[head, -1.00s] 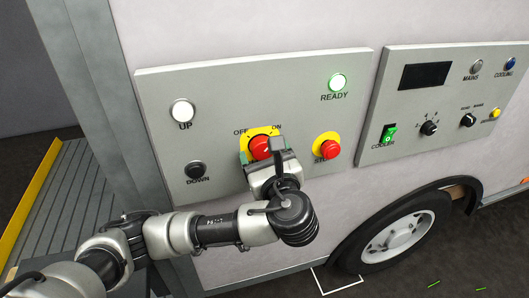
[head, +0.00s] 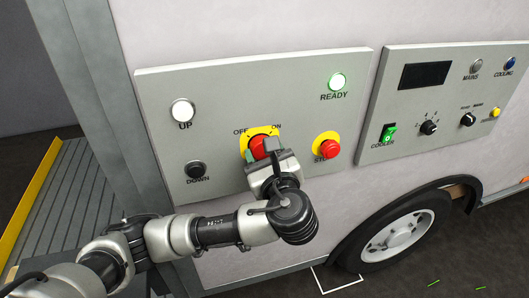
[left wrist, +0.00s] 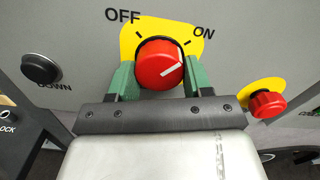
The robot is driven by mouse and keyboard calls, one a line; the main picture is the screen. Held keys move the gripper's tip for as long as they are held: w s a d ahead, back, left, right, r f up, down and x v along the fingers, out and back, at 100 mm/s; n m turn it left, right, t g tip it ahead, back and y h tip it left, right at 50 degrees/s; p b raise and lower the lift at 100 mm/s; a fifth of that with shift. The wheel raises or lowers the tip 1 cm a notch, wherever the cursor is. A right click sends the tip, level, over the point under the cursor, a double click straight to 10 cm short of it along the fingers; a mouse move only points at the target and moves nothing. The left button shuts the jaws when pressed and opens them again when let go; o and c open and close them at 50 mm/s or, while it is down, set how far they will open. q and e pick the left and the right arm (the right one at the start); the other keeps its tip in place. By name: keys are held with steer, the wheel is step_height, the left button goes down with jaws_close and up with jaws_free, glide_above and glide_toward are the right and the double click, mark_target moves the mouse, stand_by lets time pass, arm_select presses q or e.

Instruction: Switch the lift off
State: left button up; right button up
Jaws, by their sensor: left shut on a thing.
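The red rotary switch (head: 259,146) sits on a yellow plate (left wrist: 128,38) marked OFF at left and ON at right, on the lift's grey panel (head: 222,98). My left gripper (head: 262,152) is at this knob. In the left wrist view its green fingers (left wrist: 158,78) stand on either side of the red knob (left wrist: 158,62) and are shut on it. The white mark on the knob points to the right, on the ON side. The gripper hides the knob's lower part in the head view. My right gripper is not in view.
The red stop button (head: 332,149) is close to the right of my gripper. The black DOWN button (head: 195,170) is to the left, the lit UP button (head: 182,111) above it. The READY lamp (head: 338,82) glows green. A second panel (head: 390,75) is farther right.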

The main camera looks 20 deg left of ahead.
arm_select(q)
steer(key=n+b, duration=0.1)
steer(key=n, duration=0.7)
steer(key=n+b, duration=0.2)
steer(key=n, duration=0.7)
steer(key=shift+w+d+r, duration=0.1)
steer(key=shift+d, duration=0.05)
stand_by(0.6)
steer(key=o, duration=0.9)
steer(key=shift+r, duration=0.1)
steer(key=shift+o, duration=0.2)
